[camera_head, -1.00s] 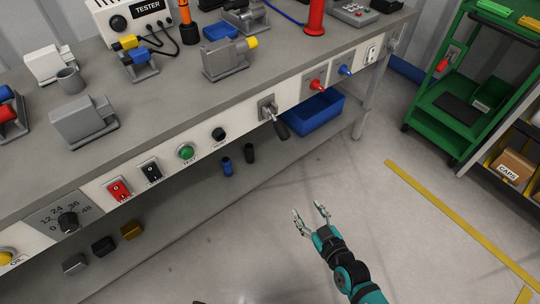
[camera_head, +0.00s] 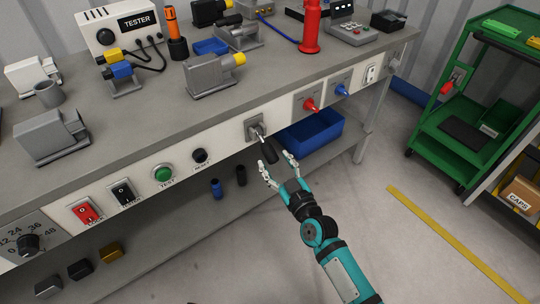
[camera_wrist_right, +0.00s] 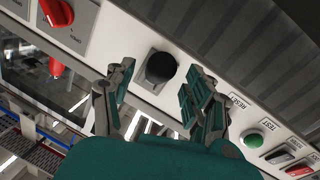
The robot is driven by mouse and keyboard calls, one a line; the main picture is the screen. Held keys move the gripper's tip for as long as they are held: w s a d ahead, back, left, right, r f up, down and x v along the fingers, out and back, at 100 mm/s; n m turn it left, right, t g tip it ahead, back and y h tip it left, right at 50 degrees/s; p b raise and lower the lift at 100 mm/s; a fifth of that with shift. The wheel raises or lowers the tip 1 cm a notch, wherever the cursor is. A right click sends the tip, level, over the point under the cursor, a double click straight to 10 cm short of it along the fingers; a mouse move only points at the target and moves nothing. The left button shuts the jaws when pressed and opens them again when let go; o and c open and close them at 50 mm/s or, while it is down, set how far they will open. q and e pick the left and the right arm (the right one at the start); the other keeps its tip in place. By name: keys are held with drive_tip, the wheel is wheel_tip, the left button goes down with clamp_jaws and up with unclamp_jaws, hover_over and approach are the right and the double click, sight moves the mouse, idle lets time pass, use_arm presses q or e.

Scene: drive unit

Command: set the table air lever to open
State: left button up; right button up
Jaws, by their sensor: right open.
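In the right wrist view the dark round handle end (camera_wrist_right: 160,67) shows end-on between the two open fingers (camera_wrist_right: 158,85). I cannot tell whether either finger touches it. No label on this lever can be read. My left gripper is not in view.
A red knob (camera_head: 310,104) and a blue knob (camera_head: 341,90) sit to the right on the panel. A green button (camera_head: 163,174) and a black button (camera_head: 200,156) are to the left. A blue bin (camera_head: 312,133) stands under the bench.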

sight(270, 154)
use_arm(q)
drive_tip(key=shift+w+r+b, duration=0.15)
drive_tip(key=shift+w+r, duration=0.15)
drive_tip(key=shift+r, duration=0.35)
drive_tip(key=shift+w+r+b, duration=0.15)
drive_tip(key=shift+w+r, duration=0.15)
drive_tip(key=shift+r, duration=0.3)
use_arm(e)
drive_tip(key=shift+x, duration=2.05)
drive_tip(key=shift+c, duration=0.4)
clamp_jaws()
